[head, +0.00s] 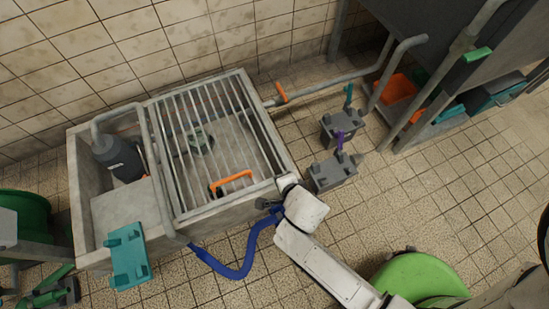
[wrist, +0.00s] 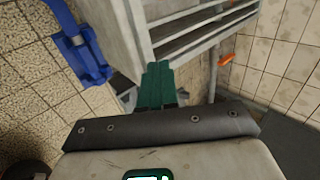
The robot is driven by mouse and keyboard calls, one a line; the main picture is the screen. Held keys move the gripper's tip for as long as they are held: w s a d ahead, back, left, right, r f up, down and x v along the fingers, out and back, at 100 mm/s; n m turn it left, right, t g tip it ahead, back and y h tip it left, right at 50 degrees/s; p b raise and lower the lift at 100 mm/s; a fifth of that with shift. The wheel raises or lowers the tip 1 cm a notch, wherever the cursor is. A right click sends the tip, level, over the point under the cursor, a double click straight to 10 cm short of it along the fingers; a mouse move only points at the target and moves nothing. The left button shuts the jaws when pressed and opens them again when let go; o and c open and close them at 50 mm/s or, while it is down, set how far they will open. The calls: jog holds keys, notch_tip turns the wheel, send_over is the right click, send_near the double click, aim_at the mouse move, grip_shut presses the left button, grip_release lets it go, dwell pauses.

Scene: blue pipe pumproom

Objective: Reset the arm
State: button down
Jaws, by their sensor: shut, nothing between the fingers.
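My white arm reaches in from the bottom right in the head view. Its end is beside the front right corner of the concrete basin (head: 215,215). In the wrist view my gripper (wrist: 158,70) shows two green fingers pressed together, with nothing between them. The fingertips are near the basin's wall (wrist: 120,25) in that view; I cannot tell whether they touch it. In the head view the fingers are mostly hidden by the wrist.
Grey blocks (head: 332,172) stand to the right.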

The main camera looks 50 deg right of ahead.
jog(key=s+r, duration=0.1)
jog(key=s+a, duration=0.1)
jog(key=shift+s+r, duration=0.4)
jog(key=s+d+r+n+g+y, duration=0.1)
jog(key=s+d+r+n+g, duration=0.25)
jog(key=n, duration=0.75)
jog(key=s+d+r+n+g+y, duration=0.1)
jog(key=s+r+n+g+y, duration=0.15)
jog(key=s+r+n, duration=0.55)
notch_tip(320, 180, up, 20)
jog(key=w+n+p, duration=0.2)
jog(key=n+p, duration=0.1)
jog(key=p, duration=1.8)
jog(key=shift+w+f+h, duration=0.25)
jog(key=shift+w+h, duration=0.1)
jog(key=shift+w, duration=0.05)
